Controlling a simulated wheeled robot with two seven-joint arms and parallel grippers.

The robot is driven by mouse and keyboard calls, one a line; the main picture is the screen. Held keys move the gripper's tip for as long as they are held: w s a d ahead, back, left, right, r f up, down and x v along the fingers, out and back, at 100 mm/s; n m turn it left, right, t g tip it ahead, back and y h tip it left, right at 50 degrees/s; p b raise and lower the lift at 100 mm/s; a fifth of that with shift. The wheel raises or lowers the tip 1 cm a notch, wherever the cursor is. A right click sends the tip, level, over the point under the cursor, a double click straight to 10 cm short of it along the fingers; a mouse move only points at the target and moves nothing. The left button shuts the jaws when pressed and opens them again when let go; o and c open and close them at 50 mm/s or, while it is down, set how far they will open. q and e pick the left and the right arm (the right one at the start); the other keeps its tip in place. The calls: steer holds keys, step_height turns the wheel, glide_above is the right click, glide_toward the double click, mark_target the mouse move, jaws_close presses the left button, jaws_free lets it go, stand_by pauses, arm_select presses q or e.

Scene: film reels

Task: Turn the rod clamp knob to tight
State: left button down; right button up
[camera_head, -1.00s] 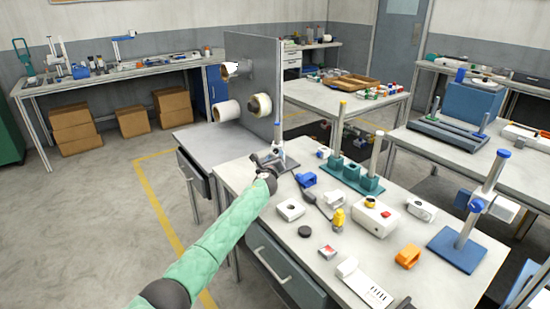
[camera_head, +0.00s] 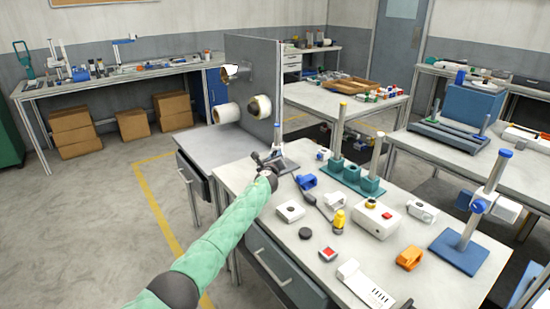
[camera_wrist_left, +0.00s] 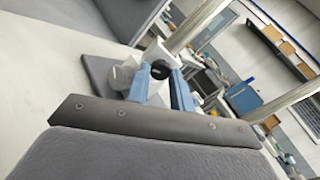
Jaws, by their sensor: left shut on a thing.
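The rod clamp is on a metal rod stand at the far left corner of the near table. Its dark flat base (camera_head: 286,166) shows beside my left gripper (camera_head: 263,160). In the left wrist view the pale clamp body (camera_wrist_left: 126,72) sits by the upright metal rod (camera_wrist_left: 198,25). The black knob (camera_wrist_left: 160,70) is between the blue fingertips of my left gripper (camera_wrist_left: 161,78), which is shut on it. The fingers and wrist hide part of the clamp, and I cannot read the knob's setting.
A grey upright panel (camera_head: 255,85) with film reels (camera_head: 259,107) stands just behind the gripper. Teal-based posts (camera_head: 370,184), a white box (camera_head: 374,218) and a blue stand (camera_head: 459,250) occupy the near table. Floor (camera_head: 90,230) at the left is clear.

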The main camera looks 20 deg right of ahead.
arm_select(q)
steer(key=shift+m, duration=0.3)
arm_select(e)
steer(key=shift+r, duration=0.1)
arm_select(q)
steer(key=shift+r+m+p, duration=0.1)
steer(key=shift+m+p, duration=0.5)
steer(key=shift+m, duration=0.6)
steer(key=m+p, duration=0.1)
steer(key=m, duration=0.1)
steer(key=shift+m, duration=0.3)
steer(key=shift+m+p, duration=0.35)
steer(key=shift+m, duration=0.35)
arm_select(e)
steer(key=shift+g+h, duration=0.6)
steer(key=shift+s+d+r, duration=0.2)
steer(key=shift+d+r, duration=0.4)
steer(key=shift+r, duration=0.1)
steer(key=shift+s+d+r, duration=0.25)
steer(key=shift+d+r, duration=0.4)
steer(key=shift+r, duration=0.05)
steer(key=shift+s+d+r, duration=0.2)
steer(key=shift+d+r, duration=0.4)
steer(key=shift+r, duration=0.1)
steer(key=shift+s+d, duration=0.1)
steer(key=shift+d, duration=0.15)
arm_select(q)
steer(key=c, duration=1.3)
jaws_free()
steer(key=shift+o, duration=0.5)
